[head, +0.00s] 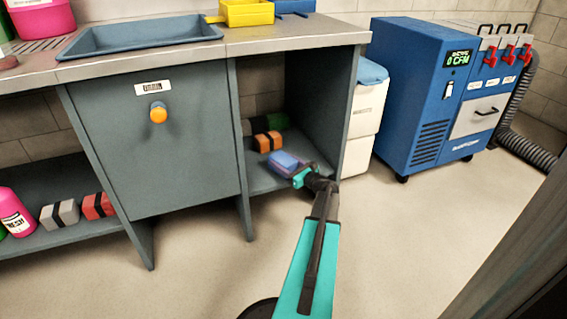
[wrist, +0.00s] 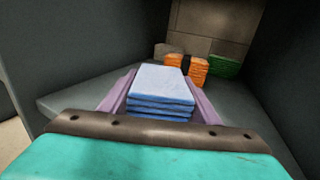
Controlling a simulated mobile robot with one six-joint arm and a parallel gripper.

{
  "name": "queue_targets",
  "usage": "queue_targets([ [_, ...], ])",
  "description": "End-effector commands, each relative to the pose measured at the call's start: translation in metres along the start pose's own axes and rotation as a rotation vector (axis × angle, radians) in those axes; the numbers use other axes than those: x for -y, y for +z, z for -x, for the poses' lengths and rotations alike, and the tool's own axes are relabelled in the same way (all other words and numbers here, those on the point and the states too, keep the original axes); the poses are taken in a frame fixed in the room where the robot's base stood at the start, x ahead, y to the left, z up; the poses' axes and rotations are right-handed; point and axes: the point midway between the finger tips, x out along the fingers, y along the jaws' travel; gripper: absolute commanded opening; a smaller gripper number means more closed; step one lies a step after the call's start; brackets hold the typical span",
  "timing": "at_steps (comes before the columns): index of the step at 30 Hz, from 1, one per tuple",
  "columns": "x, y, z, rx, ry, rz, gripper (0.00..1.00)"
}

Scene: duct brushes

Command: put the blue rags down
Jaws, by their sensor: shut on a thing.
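The blue rags (head: 285,161) are a folded stack inside the right open bay of the grey bench. In the wrist view the stack of blue rags (wrist: 160,88) sits between two purple fingers. My gripper (head: 298,169) is shut on the rags; its fingers (wrist: 160,95) press along the stack's left and right sides. The stack is low over the bay's shelf (head: 262,181); I cannot tell whether it touches it. The underside of the stack is hidden.
Behind the rags lie an orange bundle (wrist: 187,69) with a dark band and a green bundle (wrist: 224,66). Upright grey panels (head: 322,85) bound the bay. A white bin (head: 362,120) and a blue machine (head: 420,100) stand to the right. Bare shelf shows beside the stack.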

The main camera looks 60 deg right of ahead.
Motion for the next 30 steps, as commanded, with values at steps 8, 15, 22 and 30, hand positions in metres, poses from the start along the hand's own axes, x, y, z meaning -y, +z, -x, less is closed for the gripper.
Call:
queue_targets([
  [8,0.000,-0.003,0.000,0.000,0.000,0.000,0.75],
  [15,0.000,-0.002,0.000,0.000,-0.001,0.000,0.75],
  [22,0.001,0.001,0.004,0.000,-0.002,-0.001,0.75],
  [30,0.000,0.003,0.034,0.000,-0.004,-0.001,0.75],
])
